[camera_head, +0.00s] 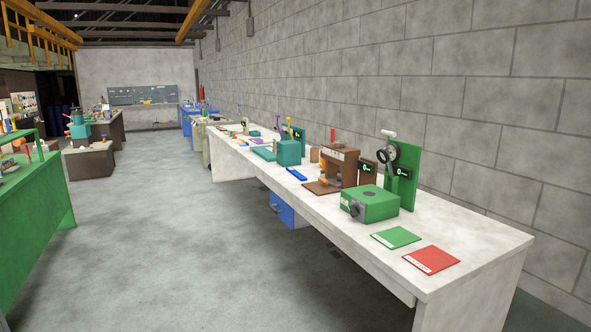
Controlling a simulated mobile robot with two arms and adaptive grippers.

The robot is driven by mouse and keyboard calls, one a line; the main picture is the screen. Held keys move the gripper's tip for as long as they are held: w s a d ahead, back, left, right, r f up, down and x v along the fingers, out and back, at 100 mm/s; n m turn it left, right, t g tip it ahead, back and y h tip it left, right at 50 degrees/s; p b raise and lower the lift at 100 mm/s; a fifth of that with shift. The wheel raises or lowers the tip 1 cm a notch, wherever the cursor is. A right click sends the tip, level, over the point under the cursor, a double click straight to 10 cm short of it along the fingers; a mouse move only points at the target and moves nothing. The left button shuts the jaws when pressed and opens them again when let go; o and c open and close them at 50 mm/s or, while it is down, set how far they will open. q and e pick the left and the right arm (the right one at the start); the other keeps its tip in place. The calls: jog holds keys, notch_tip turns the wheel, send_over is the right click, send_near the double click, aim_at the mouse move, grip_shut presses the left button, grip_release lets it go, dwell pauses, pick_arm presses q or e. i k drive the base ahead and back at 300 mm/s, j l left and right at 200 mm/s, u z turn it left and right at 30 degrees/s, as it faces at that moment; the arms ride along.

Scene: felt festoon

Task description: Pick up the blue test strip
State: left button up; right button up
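A small blue strip (296,174) lies flat on the long pale workbench (460,227), near its front edge at mid-length. It is the blue strip-like thing I see on this bench; any marking on it is too small to read. It lies to the left of a brown device with a base board (322,187). Nothing covers it. Neither of my grippers shows in this view.
A green box with a knob (369,204), a green upright panel with a gauge (409,160), a green card (396,237) and a red card (431,260) occupy the near bench. A teal container (289,152) stands beyond the strip. Open floor (180,250) lies left of the bench.

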aim_at(293, 171)
jog(key=i+j, duration=0.15)
jog(key=i, duration=0.45)
jog(key=i+j, duration=0.15)
jog(key=i, duration=0.45)
jog(key=i+j, duration=0.1)
jog(key=i, duration=0.5)
jog(key=i+j, duration=0.15)
jog(key=i, duration=0.45)
jog(key=z, duration=0.05)
